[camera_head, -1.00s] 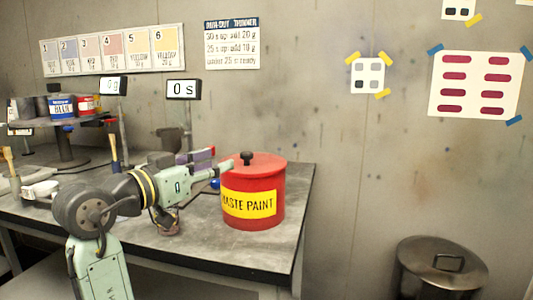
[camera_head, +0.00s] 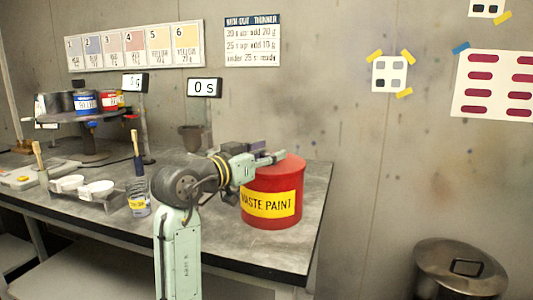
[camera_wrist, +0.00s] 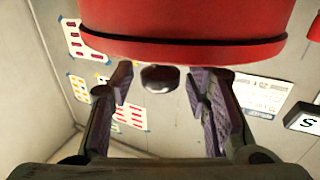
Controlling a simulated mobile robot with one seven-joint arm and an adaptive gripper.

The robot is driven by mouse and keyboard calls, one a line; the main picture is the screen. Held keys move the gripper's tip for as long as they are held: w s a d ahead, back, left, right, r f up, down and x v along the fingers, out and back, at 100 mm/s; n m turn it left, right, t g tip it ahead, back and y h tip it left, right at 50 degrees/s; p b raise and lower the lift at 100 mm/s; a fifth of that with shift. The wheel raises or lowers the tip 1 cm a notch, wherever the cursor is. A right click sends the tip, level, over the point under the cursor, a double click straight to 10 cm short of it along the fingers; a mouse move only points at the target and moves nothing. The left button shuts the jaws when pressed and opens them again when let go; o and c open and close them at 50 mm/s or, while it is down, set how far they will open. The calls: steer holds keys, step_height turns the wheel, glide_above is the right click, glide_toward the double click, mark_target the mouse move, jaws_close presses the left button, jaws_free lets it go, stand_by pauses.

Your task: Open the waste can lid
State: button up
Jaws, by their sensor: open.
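The red waste can (camera_head: 272,188), with a yellow WASTE PAINT label, stands on the right end of the bench with its red lid (camera_head: 293,166) shut. My gripper (camera_head: 272,157) reaches from the left over the lid and hides the knob in the head view. In the wrist view, which is upside down, the lid (camera_wrist: 190,50) fills the top and its dark knob (camera_wrist: 159,78) shows between the two open purple-padded fingers of my gripper (camera_wrist: 162,82). There is a gap on each side of the knob; I see no contact.
A funnel stand (camera_head: 195,137) and a display reading 0 s (camera_head: 204,88) stand behind my arm. A metal bin (camera_head: 458,270) stands on the floor at right. The bench front right is clear.

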jaws_close()
stand_by(0.4)
stand_by(0.4)
